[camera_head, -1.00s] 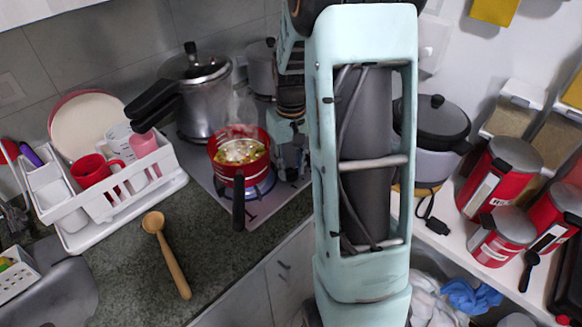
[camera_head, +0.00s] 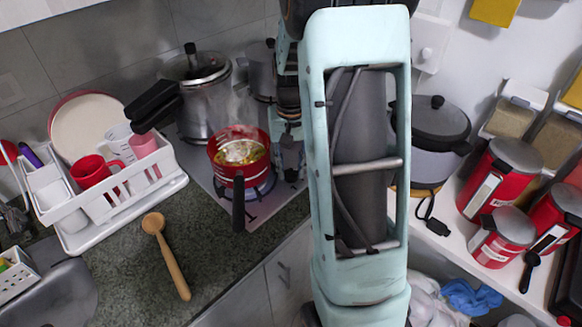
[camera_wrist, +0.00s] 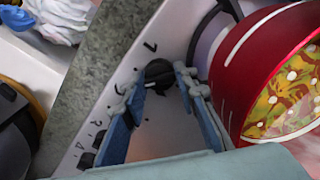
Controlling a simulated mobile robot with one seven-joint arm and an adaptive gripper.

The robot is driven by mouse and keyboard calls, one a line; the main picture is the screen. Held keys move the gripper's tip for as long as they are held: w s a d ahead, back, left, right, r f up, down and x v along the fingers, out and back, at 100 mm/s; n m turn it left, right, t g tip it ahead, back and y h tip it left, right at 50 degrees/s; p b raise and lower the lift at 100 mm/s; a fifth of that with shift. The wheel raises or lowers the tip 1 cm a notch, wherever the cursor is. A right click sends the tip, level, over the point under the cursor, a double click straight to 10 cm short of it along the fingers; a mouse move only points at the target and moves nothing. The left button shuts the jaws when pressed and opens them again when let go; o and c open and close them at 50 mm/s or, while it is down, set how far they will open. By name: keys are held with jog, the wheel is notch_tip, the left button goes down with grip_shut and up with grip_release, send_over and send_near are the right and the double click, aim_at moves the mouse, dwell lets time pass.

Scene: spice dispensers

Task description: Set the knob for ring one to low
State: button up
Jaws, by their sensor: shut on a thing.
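In the wrist view, a black stove knob (camera_wrist: 159,70) stands on the light stove panel (camera_wrist: 120,72), with small marks beside it. My gripper (camera_wrist: 160,84) has its two blue-grey fingers on either side of this knob, shut on it. Several more black knobs (camera_wrist: 97,139) sit further along the panel, at lower left. I cannot read which ring each knob serves. A red pot of steaming food (camera_head: 239,153) stands on a burner of the stove (camera_head: 262,211), with blue flame under it. It also fills the right of the wrist view (camera_wrist: 262,62).
The red pot is close beside my right finger in the wrist view. A pressure cooker (camera_head: 203,100) stands behind the pot. A wooden spoon (camera_head: 167,258) and a white dish rack (camera_head: 115,205) are on the counter at left. Red canisters (camera_head: 487,185) stand on the right shelf.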

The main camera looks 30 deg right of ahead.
jog(key=o, duration=1.2)
jog(key=shift+c, duration=0.2)
jog(key=shift+n, duration=0.3)
